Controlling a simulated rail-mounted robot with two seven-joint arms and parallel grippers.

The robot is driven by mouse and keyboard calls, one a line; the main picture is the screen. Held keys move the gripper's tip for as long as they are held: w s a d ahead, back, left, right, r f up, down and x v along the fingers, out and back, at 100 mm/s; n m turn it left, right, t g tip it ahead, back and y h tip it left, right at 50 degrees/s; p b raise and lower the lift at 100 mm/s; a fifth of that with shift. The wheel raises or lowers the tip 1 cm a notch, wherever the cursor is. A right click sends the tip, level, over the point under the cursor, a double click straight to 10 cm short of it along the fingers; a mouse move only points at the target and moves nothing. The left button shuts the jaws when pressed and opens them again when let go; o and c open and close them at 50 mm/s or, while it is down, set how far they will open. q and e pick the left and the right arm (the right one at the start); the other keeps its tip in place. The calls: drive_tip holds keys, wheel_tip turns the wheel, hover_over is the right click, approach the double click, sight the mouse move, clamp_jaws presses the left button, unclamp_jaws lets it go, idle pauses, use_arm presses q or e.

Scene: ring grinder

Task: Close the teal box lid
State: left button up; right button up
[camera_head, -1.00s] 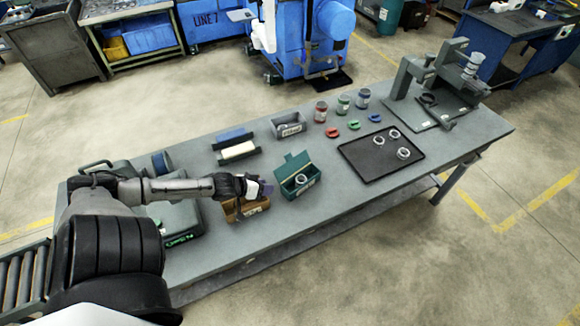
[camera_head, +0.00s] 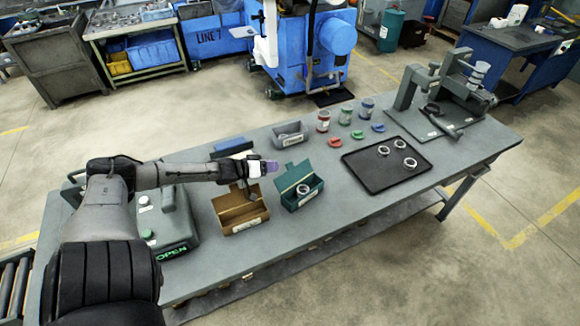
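The teal box (camera_head: 311,198) stands on the grey table with its lid (camera_head: 294,176) raised at the back. A metal ring (camera_head: 303,189) shows inside the box. My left gripper (camera_head: 268,167) is in the air just left of the raised lid, near its upper left corner. Its purplish fingertips point right. A gap shows between them and the lid in this view, but the depth is unclear. They are too small to tell whether they are open or shut. My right gripper is not in view.
An open brown box (camera_head: 243,218) stands left of the teal box, below my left gripper. A grey bin (camera_head: 291,139) is behind. A black tray (camera_head: 377,178) with several rings lies to the right. Bare table lies in front of the teal box.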

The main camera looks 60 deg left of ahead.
sight(290, 162)
use_arm(q)
drive_tip(key=b+x, duration=0.2)
drive_tip(key=x, duration=0.4)
drive_tip(key=shift+w+f+b, duration=0.15)
drive_tip(key=shift+w+b, duration=0.05)
drive_tip(key=shift+b, duration=0.15)
drive_tip(key=shift+b+x, duration=0.4)
drive_tip(key=shift+x, duration=0.6)
drive_tip(key=shift+c, duration=0.3)
drive_tip(key=shift+d, duration=0.1)
clamp_jaws()
